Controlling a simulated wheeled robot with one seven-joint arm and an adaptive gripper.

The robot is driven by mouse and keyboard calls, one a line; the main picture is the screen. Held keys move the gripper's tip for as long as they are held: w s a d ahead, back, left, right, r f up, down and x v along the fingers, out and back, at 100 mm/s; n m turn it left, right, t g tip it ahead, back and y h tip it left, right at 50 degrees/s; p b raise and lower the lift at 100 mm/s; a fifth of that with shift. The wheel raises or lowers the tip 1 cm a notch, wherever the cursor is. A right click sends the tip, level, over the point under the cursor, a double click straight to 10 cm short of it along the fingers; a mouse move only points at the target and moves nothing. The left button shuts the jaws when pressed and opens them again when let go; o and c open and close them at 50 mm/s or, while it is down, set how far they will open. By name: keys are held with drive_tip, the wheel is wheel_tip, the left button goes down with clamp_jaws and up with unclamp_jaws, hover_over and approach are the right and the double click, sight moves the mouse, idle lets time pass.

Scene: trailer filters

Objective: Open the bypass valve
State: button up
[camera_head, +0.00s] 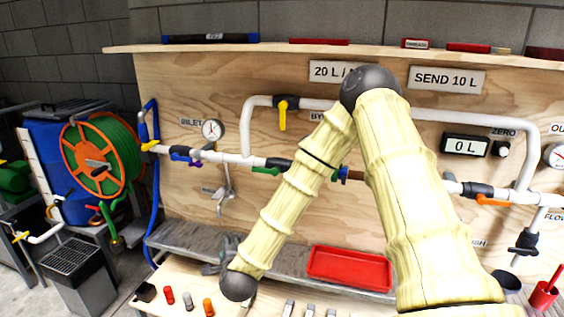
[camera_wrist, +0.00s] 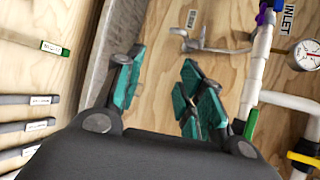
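The bypass valve has a yellow handle (camera_head: 283,116) on the upper white pipe loop, beside a partly hidden label starting "BY". The handle hangs straight down, across the pipe. In the wrist view a yellow handle (camera_wrist: 303,160) shows at the lower right edge, beside the white pipe. My gripper (camera_head: 222,256) is low at the left of my arm, in front of the grey ledge and well below the valve. In the wrist view its teal fingers (camera_wrist: 163,85) are spread apart with nothing between them. My arm hides part of the pipes and labels.
A green lever (camera_head: 266,170) and a blue lever (camera_head: 183,158) sit on the main pipe, with a gauge (camera_head: 212,130) above. An orange lever (camera_head: 493,201) is at right. A red tray (camera_head: 349,268) lies below. A metal bracket (camera_head: 224,187) sticks out from the board.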

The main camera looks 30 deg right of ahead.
drive_tip(key=w+d+r+m+h, duration=0.2)
drive_tip(key=d+r+m, duration=0.15)
drive_tip(key=r, duration=0.35)
drive_tip(key=w+d+r+m+t+h+p, duration=0.1)
drive_tip(key=d+r+m+h, duration=0.1)
drive_tip(key=r+m, duration=0.3)
drive_tip(key=w+d+r+m+h, duration=0.2)
drive_tip(key=d+r+m, duration=0.1)
drive_tip(key=r, duration=0.5)
drive_tip(key=m+g+h+p, duration=0.2)
drive_tip(key=m+h, duration=0.2)
drive_tip(key=m, duration=0.7)
approach(282, 115)
drive_tip(key=shift+n, duration=0.25)
drive_tip(key=p+x, duration=0.2)
drive_tip(key=x, duration=0.7)
drive_tip(key=shift+w+d+r+p, duration=0.1)
drive_tip(key=shift+w+d+p, duration=0.1)
drive_tip(key=shift+p, duration=0.2)
drive_tip(key=shift+w+d, duration=0.35)
drive_tip(key=shift+d, duration=0.1)
drive_tip(key=shift+c, duration=0.2)
clamp_jaws()
